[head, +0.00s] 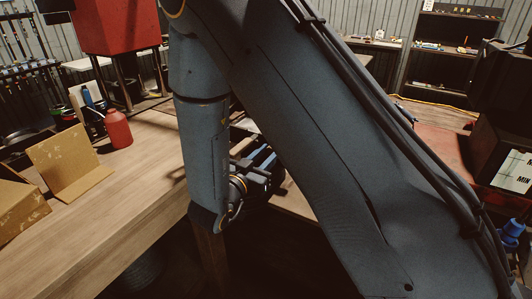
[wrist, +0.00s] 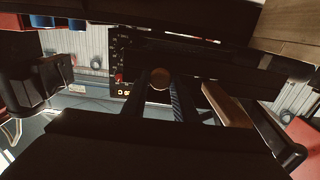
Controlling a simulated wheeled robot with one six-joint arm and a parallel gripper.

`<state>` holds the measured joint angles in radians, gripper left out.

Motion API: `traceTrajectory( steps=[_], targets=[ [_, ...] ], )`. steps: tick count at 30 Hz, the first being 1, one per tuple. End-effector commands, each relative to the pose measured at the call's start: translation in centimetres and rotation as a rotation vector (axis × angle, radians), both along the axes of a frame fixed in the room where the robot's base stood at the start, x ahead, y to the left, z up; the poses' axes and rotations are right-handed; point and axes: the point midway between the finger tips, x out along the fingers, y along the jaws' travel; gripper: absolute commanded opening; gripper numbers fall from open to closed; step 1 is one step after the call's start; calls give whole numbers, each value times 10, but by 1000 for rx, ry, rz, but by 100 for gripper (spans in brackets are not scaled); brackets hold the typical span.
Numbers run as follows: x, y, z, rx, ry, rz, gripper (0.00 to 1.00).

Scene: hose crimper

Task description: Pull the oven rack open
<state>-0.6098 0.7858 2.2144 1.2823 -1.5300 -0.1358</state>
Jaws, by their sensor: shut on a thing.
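My gripper (wrist: 160,88) shows in the wrist view with its two dark fingers close on either side of a round brown thing (wrist: 160,77), which looks like the end of a bar or handle. I cannot tell if this belongs to the oven rack. In the head view my gripper (head: 262,168) is a dark shape low beside the wooden worktop, and my own arm covers most of it and what it holds. No oven rack shows clearly in either view. Much of the wrist view is dark.
A wooden worktop (head: 105,222) fills the left of the head view. On it are a cardboard box (head: 20,215), a cardboard piece (head: 68,165) and a red bottle (head: 118,128). A red machine (head: 115,25) stands behind. A black panel with a red button (wrist: 119,78) shows in the wrist view.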

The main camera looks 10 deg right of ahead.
Motion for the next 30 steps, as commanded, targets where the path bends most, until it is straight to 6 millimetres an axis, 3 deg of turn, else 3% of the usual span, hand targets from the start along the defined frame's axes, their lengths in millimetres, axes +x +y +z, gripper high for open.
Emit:
traceTrajectory(
  steps=[4, 5, 8, 20, 30],
  targets=[
    [0, 0, 1, 0, -2, 0, 0],
    [0, 0, 1, 0, -2, 0, 28],
    [0, 1, 1, 0, -2, 2, 44],
    [-5, 6, 0, 0, -1, 3, 44],
    [-45, 39, 0, 1, -2, 6, 44]
  ],
)
